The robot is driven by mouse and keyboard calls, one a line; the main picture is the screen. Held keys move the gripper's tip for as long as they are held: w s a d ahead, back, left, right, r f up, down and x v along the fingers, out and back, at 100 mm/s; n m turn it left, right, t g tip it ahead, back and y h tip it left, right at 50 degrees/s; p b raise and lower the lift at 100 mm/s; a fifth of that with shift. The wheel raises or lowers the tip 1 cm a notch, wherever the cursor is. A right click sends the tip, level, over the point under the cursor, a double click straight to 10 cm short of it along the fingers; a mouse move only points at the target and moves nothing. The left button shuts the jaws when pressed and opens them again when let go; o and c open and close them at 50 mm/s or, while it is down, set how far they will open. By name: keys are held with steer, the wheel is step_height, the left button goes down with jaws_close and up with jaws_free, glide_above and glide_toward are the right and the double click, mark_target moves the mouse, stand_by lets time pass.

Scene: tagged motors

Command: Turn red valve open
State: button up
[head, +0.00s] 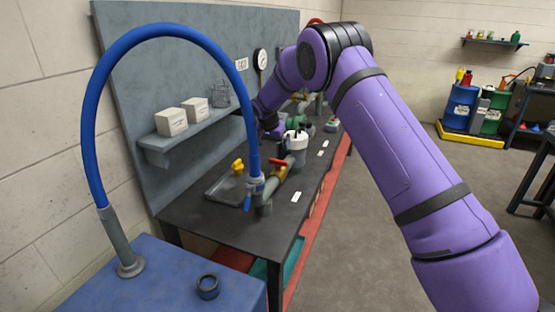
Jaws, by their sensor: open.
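The red valve handle (277,162) is a small red lever on a brass-coloured valve body in the pipe along the bench. The lower end of the blue hose joins this pipe just left of it. My purple arm reaches in from the right and bends down behind the hose. My gripper (277,132) is small and dark at the arm's end, above and behind the red handle and apart from it. It is open, with no object seen in it. The hose and the arm's own wrist partly hide it, so its fingertips are unclear.
A yellow valve knob (238,166) stands by a grey tray (226,190) on the dark bench (240,230). A white canister (297,141) stands behind the red handle. The blue hose (160,30) arches over the near bench end. Floor right of the bench is clear.

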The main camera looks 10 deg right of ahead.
mark_target(278, 164)
steer(key=x, duration=1)
steer(key=shift+s, duration=0.1)
steer(key=c, duration=0.7)
